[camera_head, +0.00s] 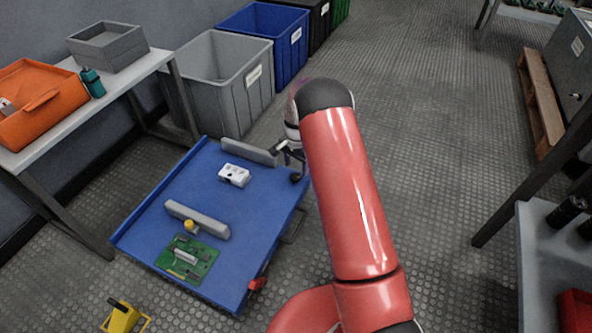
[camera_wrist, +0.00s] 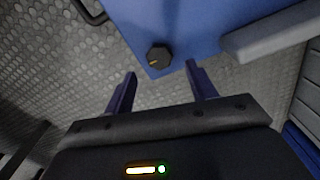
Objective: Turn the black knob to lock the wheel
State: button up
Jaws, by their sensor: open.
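The black knob (camera_wrist: 158,56) has a small yellow mark and sits near the corner of the blue cart top (camera_wrist: 180,20). In the head view the knob (camera_head: 296,177) is at the right edge of the blue cart (camera_head: 150,228), partly beside my arm. My gripper (camera_wrist: 160,76) is open and empty. Its two fingers point toward the knob, which lies between and just beyond the fingertips without visible contact. In the head view my gripper (camera_head: 287,150) is mostly hidden behind my red arm. The wheel under that corner is not visible.
The cart carries a white block (camera_head: 235,175), grey bars (camera_head: 197,219) and a green circuit board (camera_head: 187,258). Grey bin (camera_head: 225,85) and blue bin (camera_head: 275,40) stand behind it. A table (camera_head: 150,62) is at left.

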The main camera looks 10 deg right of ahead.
jog(key=shift+r, duration=1.95)
jog(key=shift+r, duration=0.1)
notch_tip(320, 180, up, 15)
jog(key=n+t+p, duration=0.1)
jog(key=n+p, duration=0.1)
jog(key=p, duration=0.1)
send_over(296, 176)
jog(key=s, duration=0.4)
jog(key=s+r+n+t+p, duration=0.1)
jog(key=s+r, duration=0.3)
jog(key=r, duration=0.3)
jog(key=s+r+n+p, duration=0.1)
jog(key=s+r, duration=0.3)
jog(key=r, duration=0.2)
jog(key=s+r+n+t+p, duration=0.1)
jog(key=s+r, duration=0.3)
jog(key=s, duration=0.4)
jog(key=s+r+n+t+p, duration=0.1)
jog(key=s+r+n+p, duration=0.1)
jog(key=s, duration=0.7)
jog(key=s+r+n+t+p, duration=0.1)
jog(key=s+r+n, duration=0.2)
jog(key=s+r, duration=0.3)
jog(key=s, duration=0.3)
jog(key=shift+d+r+t+p, duration=0.25)
jog(key=shift+r+t+p, duration=0.05)
jog(key=shift+p, duration=0.05)
